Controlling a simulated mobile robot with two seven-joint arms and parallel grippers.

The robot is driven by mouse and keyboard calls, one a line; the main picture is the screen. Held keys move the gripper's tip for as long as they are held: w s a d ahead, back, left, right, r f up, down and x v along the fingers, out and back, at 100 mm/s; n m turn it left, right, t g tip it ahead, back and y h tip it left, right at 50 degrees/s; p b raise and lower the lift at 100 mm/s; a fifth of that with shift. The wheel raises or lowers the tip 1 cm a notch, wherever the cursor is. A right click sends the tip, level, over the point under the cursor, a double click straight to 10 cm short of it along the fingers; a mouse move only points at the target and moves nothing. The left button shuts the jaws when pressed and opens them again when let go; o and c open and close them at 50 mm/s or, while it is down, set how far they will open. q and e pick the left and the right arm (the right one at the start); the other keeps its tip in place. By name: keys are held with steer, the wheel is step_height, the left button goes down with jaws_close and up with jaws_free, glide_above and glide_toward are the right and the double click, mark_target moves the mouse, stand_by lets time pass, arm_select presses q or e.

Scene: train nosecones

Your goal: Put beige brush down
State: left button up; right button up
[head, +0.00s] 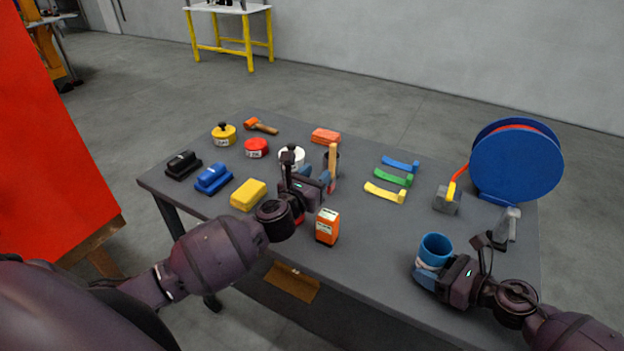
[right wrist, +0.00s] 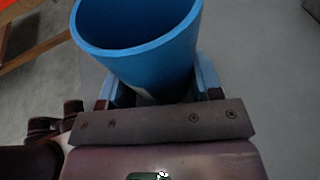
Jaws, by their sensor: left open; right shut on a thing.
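An upright tan-handled tool (head: 333,160), which looks like the beige brush, shows just right of my left gripper (head: 312,180). Its lower part looks reddish. My left gripper is open over the middle of the table and hides part of that area, so I cannot tell whether it touches the brush or what the brush rests on. My right gripper (head: 432,276) is shut on a blue cup (head: 436,250) near the front right of the table. The cup (right wrist: 135,45) also fills the top of the right wrist view, between the fingers.
The grey table (head: 350,228) also holds an orange box (head: 327,227) close to my left gripper, a yellow block (head: 248,194), a white can (head: 292,155), three coloured scrapers (head: 393,180) and a large blue reel (head: 515,163). Bare tabletop lies between the orange box and the cup.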

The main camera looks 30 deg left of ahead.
mark_target(331, 152)
arm_select(q)
steer(key=shift+o, duration=0.5)
steer(key=shift+s+r, duration=0.1)
steer(key=shift+s, duration=0.7)
step_height(331, 152, up, 8)
steer(key=w+m+t+h, duration=0.1)
steer(key=m+t+h, duration=0.3)
steer(key=m, duration=1.4)
step_height(331, 152, down, 6)
steer(key=m+g+y, duration=0.4)
steer(key=m, duration=1.4)
steer(key=w, duration=0.6)
steer(key=shift+w+a+f, duration=0.2)
steer(key=shift+f, duration=0.05)
steer(key=shift+w+d, duration=0.2)
steer(key=shift+w, duration=2.45)
